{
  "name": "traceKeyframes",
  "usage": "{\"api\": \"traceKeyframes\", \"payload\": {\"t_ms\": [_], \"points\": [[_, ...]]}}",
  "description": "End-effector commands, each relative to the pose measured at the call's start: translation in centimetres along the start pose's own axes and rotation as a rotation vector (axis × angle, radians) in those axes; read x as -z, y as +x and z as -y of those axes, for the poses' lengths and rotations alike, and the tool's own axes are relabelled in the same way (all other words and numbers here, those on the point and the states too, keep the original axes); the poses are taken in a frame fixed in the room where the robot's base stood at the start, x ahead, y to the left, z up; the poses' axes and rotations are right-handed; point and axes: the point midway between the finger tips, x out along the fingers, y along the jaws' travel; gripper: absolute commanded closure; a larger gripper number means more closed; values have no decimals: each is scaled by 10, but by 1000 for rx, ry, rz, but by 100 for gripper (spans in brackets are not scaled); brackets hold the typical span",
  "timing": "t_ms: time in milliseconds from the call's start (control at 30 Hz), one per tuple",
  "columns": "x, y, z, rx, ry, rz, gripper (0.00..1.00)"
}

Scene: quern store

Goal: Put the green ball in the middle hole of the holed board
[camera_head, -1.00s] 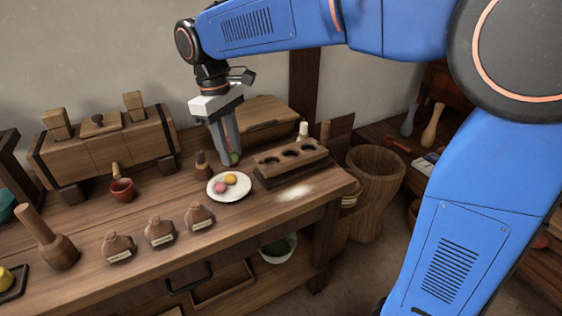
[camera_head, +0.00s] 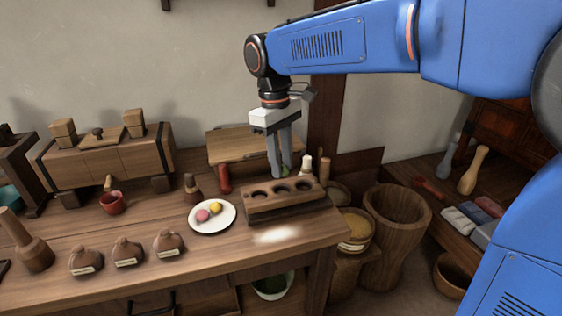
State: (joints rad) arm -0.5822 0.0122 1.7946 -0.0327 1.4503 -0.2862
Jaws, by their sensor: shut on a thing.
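The holed board (camera_head: 285,208) is a wooden block with three dark holes in its top, at the right part of the bench. My gripper (camera_head: 280,172) points down just above and behind the board, near its middle hole. It is shut on the green ball (camera_head: 285,170), which shows only in part between the fingertips. Whether the ball touches the board I cannot tell; it looks a little above or behind the middle hole.
A white plate (camera_head: 200,224) with a pink ball (camera_head: 203,215) and a yellow ball (camera_head: 215,208) lies left of the board. A white bottle-like piece (camera_head: 306,165) and a red pestle (camera_head: 224,180) stand close behind. A wooden bucket (camera_head: 395,235) stands right of the bench.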

Motion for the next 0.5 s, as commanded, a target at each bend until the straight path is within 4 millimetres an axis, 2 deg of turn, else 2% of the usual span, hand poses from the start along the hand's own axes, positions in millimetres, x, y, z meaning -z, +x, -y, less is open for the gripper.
{"api": "traceKeyframes", "payload": {"t_ms": [500], "points": [[3,28,0,1,0,2,95]]}}
